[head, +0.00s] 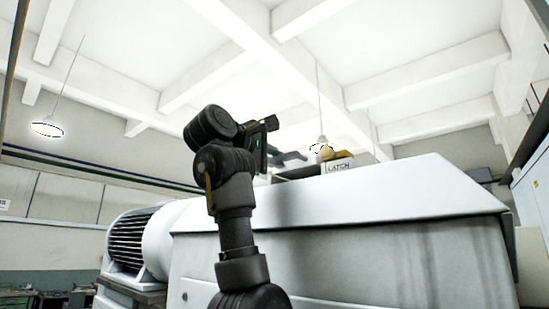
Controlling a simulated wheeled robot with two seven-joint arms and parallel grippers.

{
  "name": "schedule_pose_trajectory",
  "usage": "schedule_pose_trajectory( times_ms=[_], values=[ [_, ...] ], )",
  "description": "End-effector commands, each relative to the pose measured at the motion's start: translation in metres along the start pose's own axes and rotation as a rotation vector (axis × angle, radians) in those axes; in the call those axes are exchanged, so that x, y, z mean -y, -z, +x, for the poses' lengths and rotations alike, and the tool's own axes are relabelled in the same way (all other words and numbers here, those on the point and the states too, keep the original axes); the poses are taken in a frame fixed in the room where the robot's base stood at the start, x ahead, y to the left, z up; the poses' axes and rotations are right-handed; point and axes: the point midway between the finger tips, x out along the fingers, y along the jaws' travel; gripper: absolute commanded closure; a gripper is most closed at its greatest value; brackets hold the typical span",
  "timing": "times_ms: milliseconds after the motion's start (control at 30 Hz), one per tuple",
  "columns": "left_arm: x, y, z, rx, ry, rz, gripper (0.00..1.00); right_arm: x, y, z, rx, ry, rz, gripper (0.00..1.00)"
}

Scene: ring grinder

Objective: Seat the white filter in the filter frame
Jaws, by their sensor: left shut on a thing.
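My left arm rises through the middle of the head view, in front of a large white machine. Its gripper (289,157) is small and partly hidden behind the wrist, over the machine's top edge. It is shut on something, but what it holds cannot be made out. A block labelled LATCH (339,167) with a yellow-orange knob (326,152) stands just right of the gripper on the machine top. A dark flat edge lies beside the block; I cannot tell whether it is the filter frame. The white filter cannot be made out. My right gripper is not in view.
The white machine housing (350,255) fills the lower right, and its sloping top hides what lies behind. A ribbed motor (132,240) is at the left. A pale cabinet (533,200) stands at the far right. The space above the machine is open.

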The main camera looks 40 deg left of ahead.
Motion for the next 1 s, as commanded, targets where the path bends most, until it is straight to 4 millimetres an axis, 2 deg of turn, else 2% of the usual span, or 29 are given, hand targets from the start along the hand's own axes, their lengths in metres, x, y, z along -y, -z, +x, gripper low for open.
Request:
schedule_pose_trajectory(
  times_ms=[700, 1000],
  values=[
    [0.002, -0.001, 0.022, 0.000, -0.001, 0.000, 1.00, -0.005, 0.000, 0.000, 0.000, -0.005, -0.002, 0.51],
    [0.002, -0.001, 0.023, -0.001, -0.003, 0.000, 1.00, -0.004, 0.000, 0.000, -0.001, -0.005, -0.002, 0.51]
  ],
)
